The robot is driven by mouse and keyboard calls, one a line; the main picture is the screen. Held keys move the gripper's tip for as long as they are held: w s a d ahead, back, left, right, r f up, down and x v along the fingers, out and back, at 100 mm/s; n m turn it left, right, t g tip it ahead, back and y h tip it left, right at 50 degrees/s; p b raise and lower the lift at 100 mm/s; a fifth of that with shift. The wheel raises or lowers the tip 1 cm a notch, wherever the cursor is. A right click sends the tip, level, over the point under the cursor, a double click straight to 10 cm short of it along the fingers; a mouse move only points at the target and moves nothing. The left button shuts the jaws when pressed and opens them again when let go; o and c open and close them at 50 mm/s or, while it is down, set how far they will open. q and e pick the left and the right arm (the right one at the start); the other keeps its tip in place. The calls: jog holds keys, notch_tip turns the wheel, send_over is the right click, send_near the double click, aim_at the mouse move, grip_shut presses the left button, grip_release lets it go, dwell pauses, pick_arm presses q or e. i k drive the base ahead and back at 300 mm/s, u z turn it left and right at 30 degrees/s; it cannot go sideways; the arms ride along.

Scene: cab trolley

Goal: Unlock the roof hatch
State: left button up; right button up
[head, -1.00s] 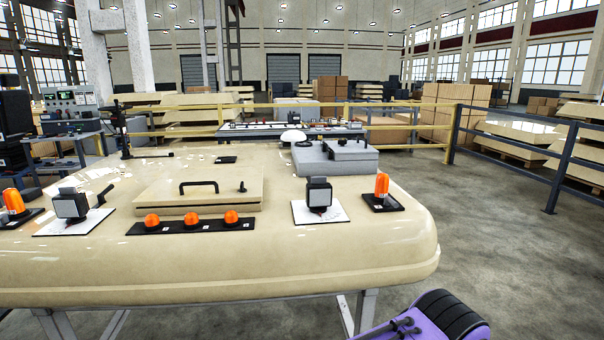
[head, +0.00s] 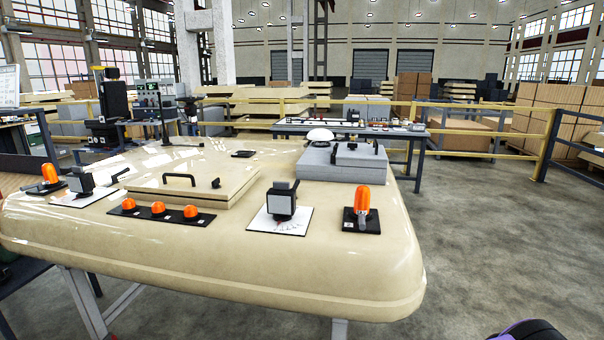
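A cream cab roof lies on a trestle stand. The roof hatch (head: 185,189) is a raised, flat cream panel on its left half and looks closed. It has a black bar handle (head: 179,177) near the middle and a small black knob or latch (head: 216,183) near its right edge. Whether that latch is locked cannot be told. Neither gripper shows in the head view. Only a purple and black part of my own arm shows at the bottom right, far from the hatch.
On the cream roof (head: 250,260), a row of orange-domed lights (head: 157,209) sits before the hatch. A black work lamp (head: 282,203), an orange beacon (head: 362,200) and a grey box (head: 345,166) are to its right. Railings (head: 549,147) stand behind. The floor (head: 490,240) at right is clear.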

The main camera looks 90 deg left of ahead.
aim_at(215, 182)
jog(key=u, duration=2.2)
